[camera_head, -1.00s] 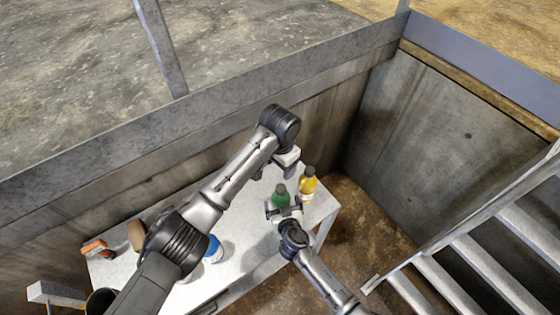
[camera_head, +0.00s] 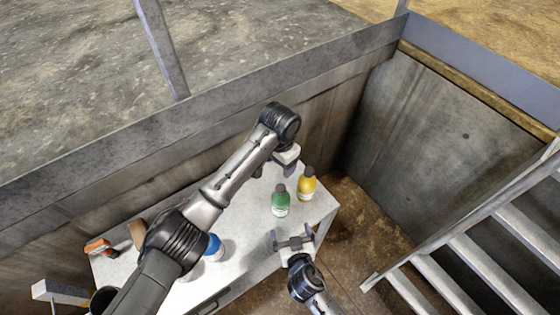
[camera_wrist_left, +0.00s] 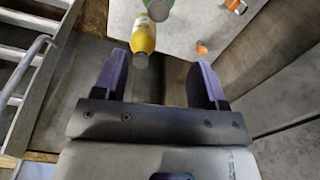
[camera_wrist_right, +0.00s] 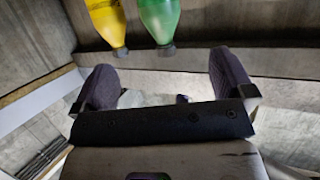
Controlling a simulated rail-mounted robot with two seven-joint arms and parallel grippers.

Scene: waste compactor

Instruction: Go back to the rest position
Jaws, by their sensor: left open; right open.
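My left gripper (camera_head: 275,171) is at the back edge of the table, left of the yellow bottle. Its two fingers also show in the left wrist view (camera_wrist_left: 166,85), apart, with nothing between them. My right gripper (camera_head: 293,236) is at the table's front right edge, nearer than the green bottle. In the right wrist view (camera_wrist_right: 170,85) its fingers are wide apart and empty. The green bottle (camera_head: 280,203) and the yellow bottle (camera_head: 306,187) stand upright on the table, clear of both grippers.
The white table (camera_head: 245,228) also holds a blue-topped item (camera_head: 213,248), an orange item (camera_head: 97,247) and a brown item (camera_head: 136,236), partly behind my left arm. A concrete wall (camera_head: 440,125) stands behind, and metal stairs (camera_head: 490,265) are at the right.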

